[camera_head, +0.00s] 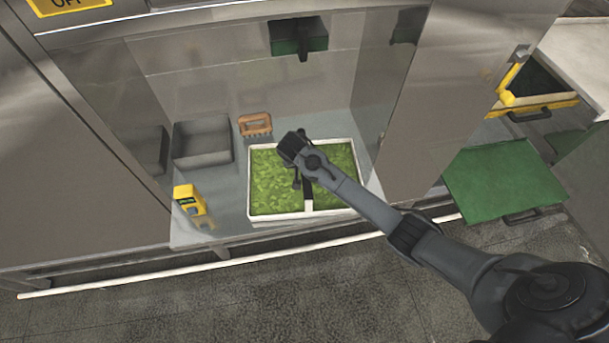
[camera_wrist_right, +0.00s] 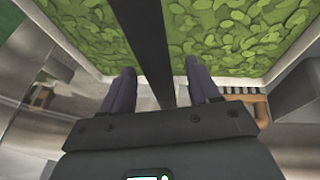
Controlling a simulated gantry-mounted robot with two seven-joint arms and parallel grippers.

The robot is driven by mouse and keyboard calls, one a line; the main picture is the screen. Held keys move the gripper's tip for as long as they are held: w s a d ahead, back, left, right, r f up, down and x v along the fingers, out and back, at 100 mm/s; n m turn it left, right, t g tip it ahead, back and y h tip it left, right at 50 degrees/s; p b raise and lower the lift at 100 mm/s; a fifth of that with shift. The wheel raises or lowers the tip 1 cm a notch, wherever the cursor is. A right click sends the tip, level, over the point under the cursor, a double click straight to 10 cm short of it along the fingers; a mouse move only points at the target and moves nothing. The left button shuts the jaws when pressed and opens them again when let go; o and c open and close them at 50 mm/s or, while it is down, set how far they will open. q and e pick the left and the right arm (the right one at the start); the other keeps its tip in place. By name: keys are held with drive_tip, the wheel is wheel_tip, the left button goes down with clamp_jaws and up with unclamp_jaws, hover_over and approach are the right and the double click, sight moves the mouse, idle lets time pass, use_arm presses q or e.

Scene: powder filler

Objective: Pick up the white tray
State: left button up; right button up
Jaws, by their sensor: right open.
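The white tray (camera_head: 275,216) lies on the metal floor of the open cabinet, filled with green leaf-like pieces. A dark bar (camera_head: 307,189) crosses its middle. My right gripper (camera_head: 300,182) is over the tray, partly hidden by its own arm in the head view. In the right wrist view the gripper (camera_wrist_right: 160,84) is open, with one finger on each side of the dark bar (camera_wrist_right: 148,40). I cannot tell whether the fingers touch it. The tray's pale rim (camera_wrist_right: 292,64) shows beyond the fingers. My left gripper is not in view.
A grey open bin (camera_head: 203,142) and a wooden-handled brush (camera_head: 255,125) stand behind and left of the tray. Cabinet walls close in both sides. A green panel (camera_head: 505,180) lies outside, at the right.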

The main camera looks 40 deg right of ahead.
drive_tip(key=shift+x, duration=1.8)
drive_tip(key=shift+w+d, duration=0.1)
drive_tip(key=shift+r, duration=0.1)
clamp_jaws()
drive_tip(key=shift+r, duration=0.1)
